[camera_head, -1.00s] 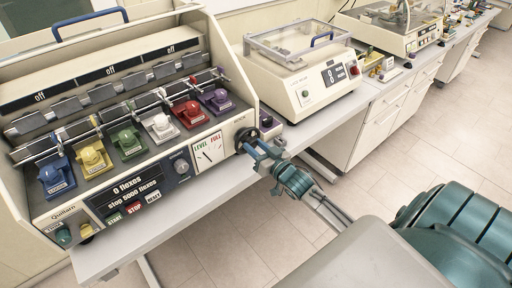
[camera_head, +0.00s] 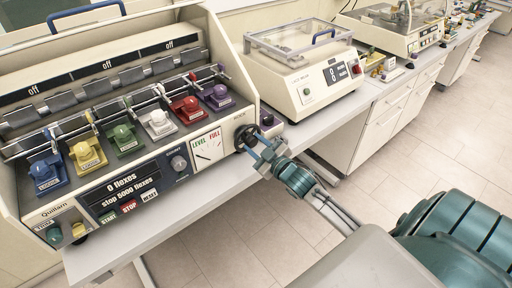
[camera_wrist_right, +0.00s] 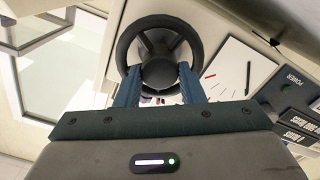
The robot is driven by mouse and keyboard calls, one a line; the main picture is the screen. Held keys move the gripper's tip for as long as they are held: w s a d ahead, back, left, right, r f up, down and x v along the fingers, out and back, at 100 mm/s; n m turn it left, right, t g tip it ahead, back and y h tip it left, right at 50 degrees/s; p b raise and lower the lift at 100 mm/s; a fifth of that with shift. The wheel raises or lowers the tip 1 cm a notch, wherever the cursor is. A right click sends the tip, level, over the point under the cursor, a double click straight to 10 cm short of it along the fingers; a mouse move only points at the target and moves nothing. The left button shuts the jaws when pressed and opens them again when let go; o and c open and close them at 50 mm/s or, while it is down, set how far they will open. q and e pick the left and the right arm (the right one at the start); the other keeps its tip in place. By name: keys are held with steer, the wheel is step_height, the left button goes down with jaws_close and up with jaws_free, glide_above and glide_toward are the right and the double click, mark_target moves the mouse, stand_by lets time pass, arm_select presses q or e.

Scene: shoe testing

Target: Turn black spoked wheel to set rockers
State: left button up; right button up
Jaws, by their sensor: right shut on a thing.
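The black spoked wheel (camera_head: 245,134) is on the right end of the cream flexing machine's front, beside the LEVEL/FULL dial (camera_head: 207,148). In the right wrist view, the wheel's rim and spokes (camera_wrist_right: 122,44) fill the upper middle. My right gripper (camera_wrist_right: 159,70) is shut on the wheel, with one blue finger on each side of its dark hub. It also reaches the wheel in the head view (camera_head: 255,150). The rockers' coloured clamps, from blue (camera_head: 47,175) to purple (camera_head: 217,96), stand in a row inside the machine. My left gripper is not in view.
A knob (camera_head: 179,163) and a display reading 0 flexes (camera_head: 122,187) are on the front panel, with START, STOP and RESET below. A second machine with a clear lid (camera_head: 303,75) stands to the right. Open floor lies in front of the bench.

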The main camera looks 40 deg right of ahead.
steer(key=shift+n, duration=0.6)
steer(key=o, duration=1)
steer(key=shift+s+b, duration=0.3)
steer(key=shift+s, duration=0.25)
steer(key=shift+s+d+b, duration=0.2)
steer(key=shift+s+b, duration=1.1)
steer(key=shift+s, duration=1.1)
steer(key=shift+s+d+b, duration=0.2)
steer(key=shift+s+b, duration=1.05)
steer(key=shift+s, duration=1.15)
